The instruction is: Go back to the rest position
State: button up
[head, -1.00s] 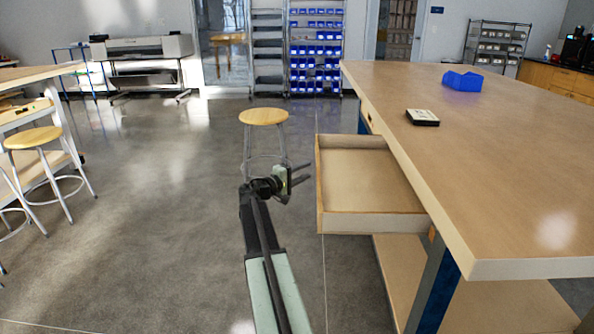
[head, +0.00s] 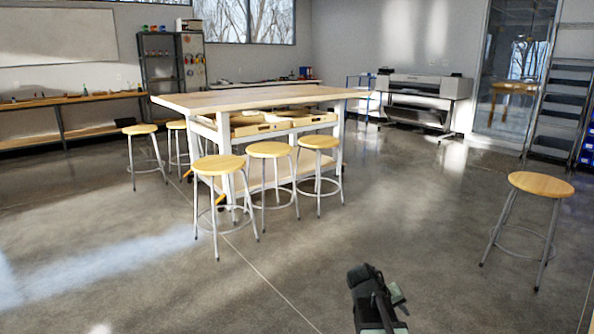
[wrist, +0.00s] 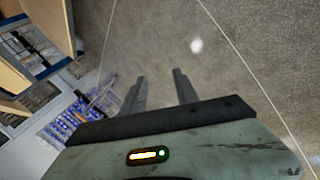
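My arm is folded low in front of my body, and its end shows at the bottom of the head view, over bare floor. In the wrist view the two dark fingers of my gripper (wrist: 158,88) stand apart. Nothing is between them, only grey floor beyond. The fingers cannot be made out clearly in the head view.
A wooden-topped worktable (head: 250,98) with several stools stands ahead left. A lone stool (head: 541,184) stands at the right. A large printer (head: 425,86) is by the back wall. The floor (head: 400,200) between is clear. Blue bins (wrist: 62,122) show in the wrist view.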

jog(key=s+a+f+g+y, duration=0.1)
jog(key=s+a+f+y, duration=0.15)
jog(key=s+a, duration=0.4)
jog(key=s+a+f+g+y, duration=0.15)
jog(key=s+a+y, duration=0.25)
jog(key=a, duration=0.5)
notch_tip(320, 180, up, 37)
jog(key=p, duration=3.8)
jog(key=shift+a+y, duration=0.3)
jog(key=shift+y, duration=0.05)
